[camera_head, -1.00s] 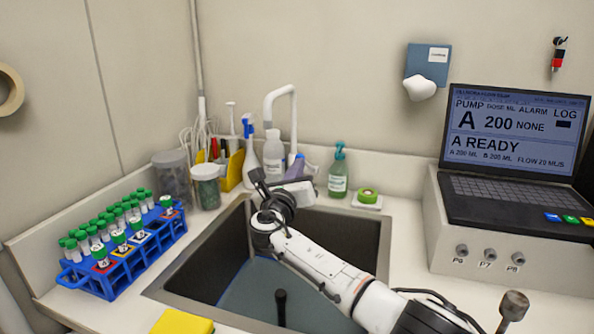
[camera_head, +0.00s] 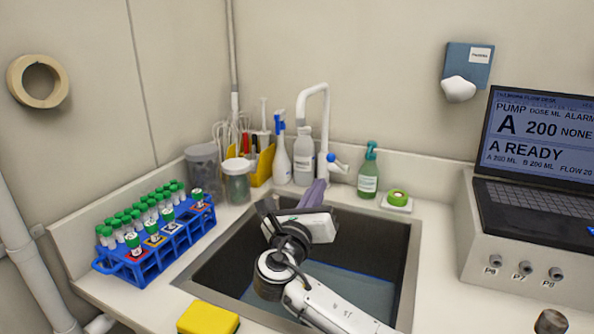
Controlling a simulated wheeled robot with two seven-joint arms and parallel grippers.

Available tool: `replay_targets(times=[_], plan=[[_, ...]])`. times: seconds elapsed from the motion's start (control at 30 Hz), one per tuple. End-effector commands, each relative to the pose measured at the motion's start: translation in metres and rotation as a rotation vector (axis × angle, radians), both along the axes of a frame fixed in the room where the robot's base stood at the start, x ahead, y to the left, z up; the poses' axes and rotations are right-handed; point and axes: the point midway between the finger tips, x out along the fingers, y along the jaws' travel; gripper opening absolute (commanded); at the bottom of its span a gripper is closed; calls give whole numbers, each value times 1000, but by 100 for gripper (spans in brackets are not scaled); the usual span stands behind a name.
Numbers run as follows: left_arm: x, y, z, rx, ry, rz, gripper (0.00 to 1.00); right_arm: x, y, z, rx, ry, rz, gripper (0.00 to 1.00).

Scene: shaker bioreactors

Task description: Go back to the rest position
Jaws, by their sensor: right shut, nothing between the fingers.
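My right gripper (camera_head: 267,209) is in the camera_head view, over the back left part of the sink (camera_head: 408,262). My right arm reaches up to it from the lower right. The fingers are small and dark here; they are shut with nothing between them. My left gripper is not in view.
A blue rack (camera_head: 160,258) of green-capped tubes stands left of the sink, with a yellow sponge (camera_head: 208,318) in front. A white tap (camera_head: 325,130), bottles and a green soap bottle (camera_head: 368,175) line the back. A laptop (camera_head: 535,165) sits on a raised box at right.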

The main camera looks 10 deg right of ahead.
Motion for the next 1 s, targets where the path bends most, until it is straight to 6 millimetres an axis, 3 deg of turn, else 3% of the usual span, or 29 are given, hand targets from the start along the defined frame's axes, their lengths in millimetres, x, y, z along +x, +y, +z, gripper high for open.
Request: replay_targets(times=[0.37,0.8,1.0], plan=[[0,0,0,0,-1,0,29,6,-3,0,-1,0,0,0],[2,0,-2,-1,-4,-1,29,69,-33,3,-1,4,-3,0],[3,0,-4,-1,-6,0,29,85,-41,3,0,6,-4,0]])
